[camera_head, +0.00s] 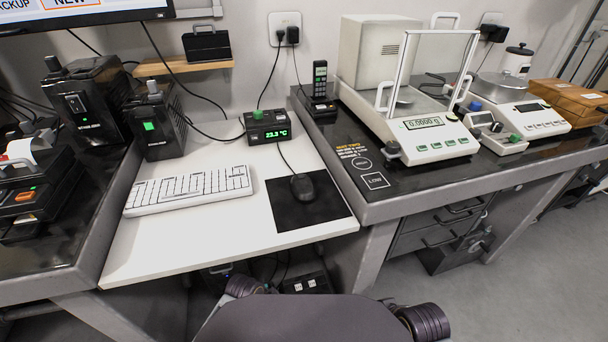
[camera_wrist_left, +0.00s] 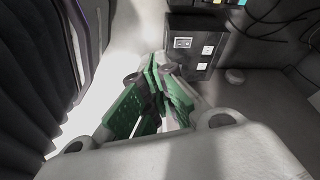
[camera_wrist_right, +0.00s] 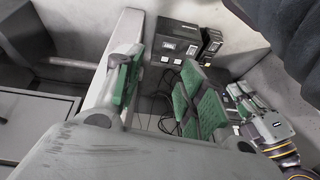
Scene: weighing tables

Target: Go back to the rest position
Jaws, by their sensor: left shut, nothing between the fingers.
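My left gripper (camera_wrist_left: 160,78) shows in the left wrist view with its green-padded fingers together and nothing between them. It points down toward the floor beside a black box with switches (camera_wrist_left: 195,45). My right gripper (camera_wrist_right: 160,82) shows in the right wrist view with its green-padded fingers wide apart and empty, with cables and black boxes (camera_wrist_right: 178,45) beyond it. Neither gripper shows in the head view; only parts of my own body are at its bottom edge.
A white desk (camera_head: 200,235) with a keyboard (camera_head: 190,190) and a mouse (camera_head: 302,187) stands ahead. A dark bench on the right bears a balance (camera_head: 430,135) reading 0.0000 g and a second scale (camera_head: 520,110). Drawers (camera_wrist_right: 30,125) are close left of my right gripper.

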